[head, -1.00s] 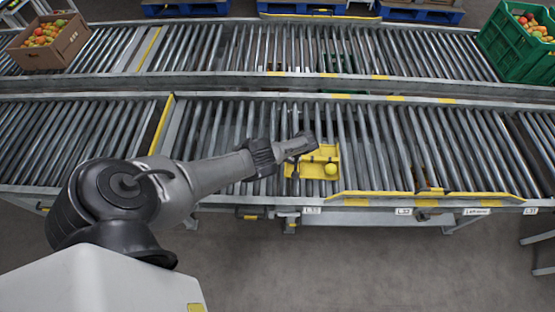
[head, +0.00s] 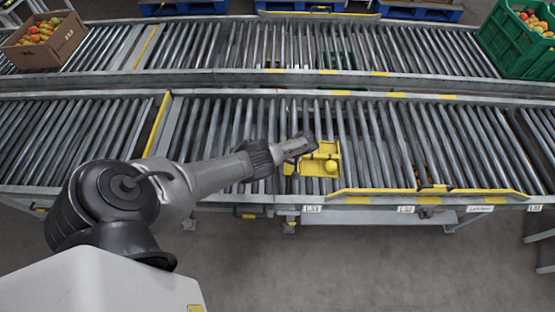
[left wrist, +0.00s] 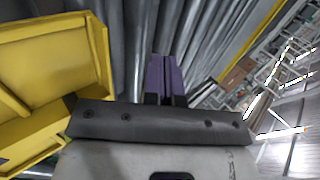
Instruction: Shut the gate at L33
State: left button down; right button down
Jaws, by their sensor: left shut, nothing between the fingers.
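A yellow plate with a round yellow knob (head: 331,166) lies over the near conveyor's rollers, just behind the label L33 (head: 312,208). I take it for the gate; I cannot tell how far it stands open. My left gripper (head: 311,142) is at its upper left edge, and whether they touch is unclear. In the left wrist view the purple fingers (left wrist: 165,80) are shut with nothing between them, and the yellow plate (left wrist: 55,68) fills the left side. My right gripper is in neither view.
A yellow-edged guard (head: 455,192) runs along the front edge right of L33. Behind are a second roller conveyor, a cardboard box (head: 68,42) of tomatoes at far left and a green crate (head: 505,50) of tomatoes at far right. Another green item (head: 338,60) shows between the far rollers.

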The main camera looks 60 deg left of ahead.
pick_arm(q)
jog(key=p+v, duration=0.1)
jog(key=v, duration=1.1)
jog(key=shift+w+d+f, duration=0.2)
jog(key=shift+w+d, duration=0.05)
jog(key=shift+w, duration=0.15)
